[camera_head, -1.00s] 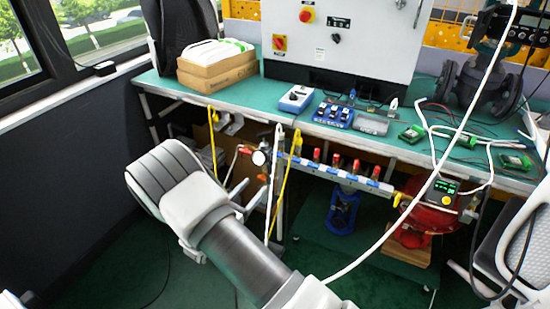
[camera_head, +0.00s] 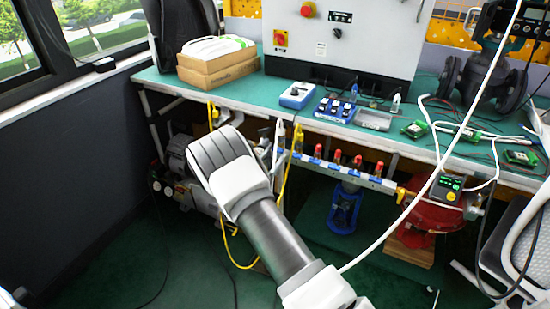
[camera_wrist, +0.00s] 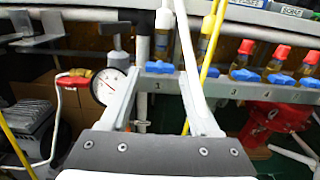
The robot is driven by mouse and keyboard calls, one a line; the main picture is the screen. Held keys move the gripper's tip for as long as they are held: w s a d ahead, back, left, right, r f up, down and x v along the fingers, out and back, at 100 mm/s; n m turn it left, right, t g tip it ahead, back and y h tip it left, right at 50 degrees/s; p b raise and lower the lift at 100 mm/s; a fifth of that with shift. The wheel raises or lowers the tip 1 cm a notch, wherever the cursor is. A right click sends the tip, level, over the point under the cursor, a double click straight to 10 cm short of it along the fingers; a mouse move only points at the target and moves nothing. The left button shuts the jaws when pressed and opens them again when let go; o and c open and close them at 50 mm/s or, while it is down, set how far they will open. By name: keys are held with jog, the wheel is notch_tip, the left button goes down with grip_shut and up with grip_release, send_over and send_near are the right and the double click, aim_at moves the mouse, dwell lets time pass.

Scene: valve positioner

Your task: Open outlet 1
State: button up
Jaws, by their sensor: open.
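The manifold bar (camera_head: 345,172) hangs under the front edge of the bench with a row of blue valve handles and several red-capped fittings. In the wrist view, the blue handle at the mark 1 (camera_wrist: 160,67) lies along the bar, between my finger tips. My gripper (camera_wrist: 159,78) is open and empty, with one finger on each side of this handle. I cannot tell whether either finger touches it. The mark 2 area is hidden behind my right finger and the hoses.
A white hose (camera_wrist: 186,50) and a yellow hose (camera_wrist: 209,55) run close by my right finger. A pressure gauge (camera_wrist: 110,87) with a red handle (camera_wrist: 73,81) sits left of my left finger. The green bench (camera_head: 230,90) is above.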

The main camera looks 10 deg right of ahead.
aim_at(278, 150)
jog(key=shift+x, duration=1.1)
grip_shut()
